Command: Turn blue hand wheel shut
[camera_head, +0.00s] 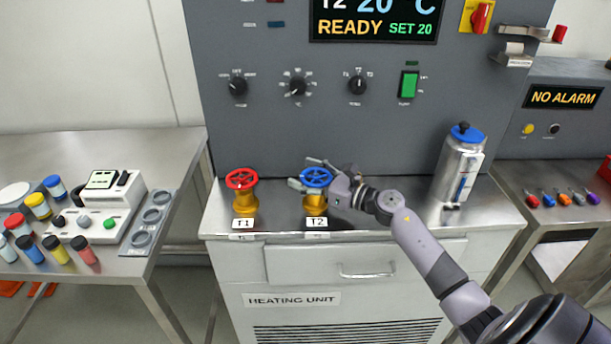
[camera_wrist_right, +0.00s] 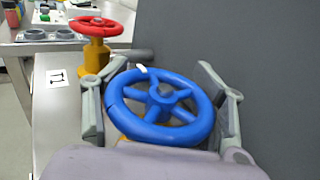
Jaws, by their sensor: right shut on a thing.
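The blue hand wheel (camera_head: 317,177) sits on a brass valve body (camera_head: 315,200) behind the T2 label (camera_head: 316,222) on the heating unit. In the right wrist view the blue wheel (camera_wrist_right: 161,106) fills the middle, with a small white mark on its far rim. My right gripper (camera_head: 312,176) comes in from the right and is shut on the blue wheel. In the wrist view its two grey fingers (camera_wrist_right: 163,105) stand on either side of the rim. Exact finger contact is hard to see. My left gripper is in neither view.
A red hand wheel (camera_head: 241,179) on a brass valve stands left of the blue one, by the T1 label (camera_head: 243,224). A steel canister with a blue cap (camera_head: 459,165) stands at the right. The grey control panel (camera_head: 330,135) rises close behind the wheels.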

